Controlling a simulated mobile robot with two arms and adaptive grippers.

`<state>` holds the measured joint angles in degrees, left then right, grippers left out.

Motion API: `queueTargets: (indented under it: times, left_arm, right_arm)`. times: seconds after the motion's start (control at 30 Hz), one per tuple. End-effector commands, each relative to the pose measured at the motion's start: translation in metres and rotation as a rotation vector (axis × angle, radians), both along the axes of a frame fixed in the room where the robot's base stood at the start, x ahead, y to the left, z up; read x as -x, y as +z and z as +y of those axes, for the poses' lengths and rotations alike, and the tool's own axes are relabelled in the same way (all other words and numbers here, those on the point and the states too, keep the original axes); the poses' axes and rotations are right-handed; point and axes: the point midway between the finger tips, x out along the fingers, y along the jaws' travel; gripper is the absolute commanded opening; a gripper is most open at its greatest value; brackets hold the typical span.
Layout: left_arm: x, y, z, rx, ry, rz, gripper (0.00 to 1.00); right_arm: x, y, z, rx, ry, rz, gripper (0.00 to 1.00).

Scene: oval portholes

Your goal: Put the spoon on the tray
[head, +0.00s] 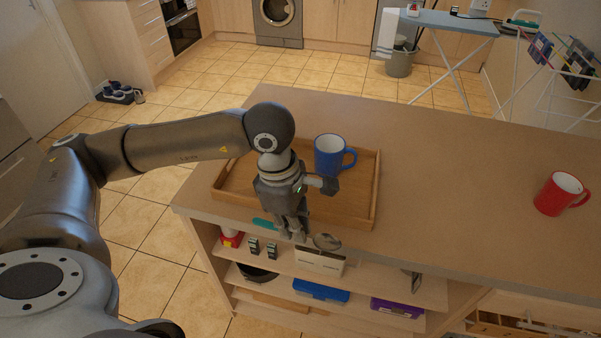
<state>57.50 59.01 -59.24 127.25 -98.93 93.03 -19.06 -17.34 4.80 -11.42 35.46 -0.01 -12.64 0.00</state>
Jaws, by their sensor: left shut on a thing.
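The spoon has a grey metal bowl (327,242) and what looks like a teal handle on the other side of my fingers. My left gripper (292,234) points down and is shut on the spoon near its middle, hiding that part. In the picture the spoon shows just below the tray's near edge, in front of the shelves. The wooden tray (357,206) lies on the counter with a blue mug (330,156) standing on it. My left wrist covers part of the tray. My right gripper is not in view.
A red mug (561,194) stands on the counter (450,180) at the right; the counter between it and the tray is clear. Open shelves (385,282) below the counter hold a white box (319,263), a blue box (320,291) and a purple box (397,308).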

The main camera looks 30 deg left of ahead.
Motion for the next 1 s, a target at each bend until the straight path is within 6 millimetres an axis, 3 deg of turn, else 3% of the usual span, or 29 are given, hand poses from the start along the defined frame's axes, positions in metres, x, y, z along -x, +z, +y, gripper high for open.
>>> queueTargets:
  times: [1.0]
  left_arm:
    - [-0.012, 0.033, 0.017, 0.0, 1.835, 0.002, 0.0]
  right_arm:
    - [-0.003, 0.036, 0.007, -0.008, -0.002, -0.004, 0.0]
